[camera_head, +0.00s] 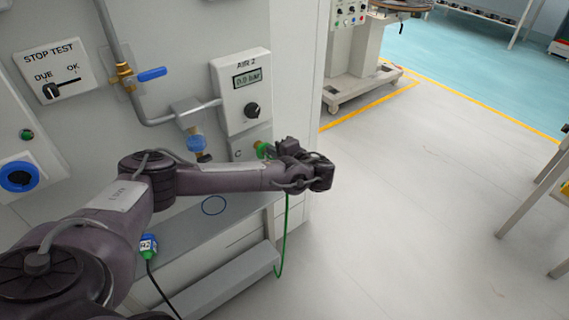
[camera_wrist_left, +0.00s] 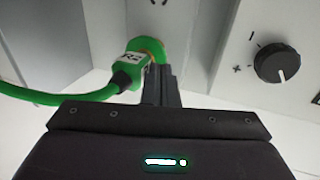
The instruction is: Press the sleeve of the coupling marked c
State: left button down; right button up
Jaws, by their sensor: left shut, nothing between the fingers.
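The coupling marked C (camera_head: 262,149) is on the panel beside the letter C, partly hidden by my left gripper (camera_head: 286,148). In the left wrist view a green hose plug (camera_wrist_left: 132,72) with a white tag reading R2, upside down, sits at the green and orange coupling collar (camera_wrist_left: 152,47). My left gripper also shows there, with its fingers (camera_wrist_left: 160,72) closed and empty. Their tips are right at the collar's lower edge; I cannot tell whether they touch it. My right gripper is not in view.
The AIR 2 box (camera_head: 241,91) with a display and black knob is above the coupling. A blue valve (camera_head: 196,143) is to its left. A green hose (camera_head: 285,230) hangs below. A blue-green plug (camera_head: 149,246) lies near the ledge (camera_head: 225,285). Open floor is at right.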

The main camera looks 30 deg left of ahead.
pick_arm(q)
jog(key=shift+w+a, duration=0.3)
jog(key=shift+a, duration=0.35)
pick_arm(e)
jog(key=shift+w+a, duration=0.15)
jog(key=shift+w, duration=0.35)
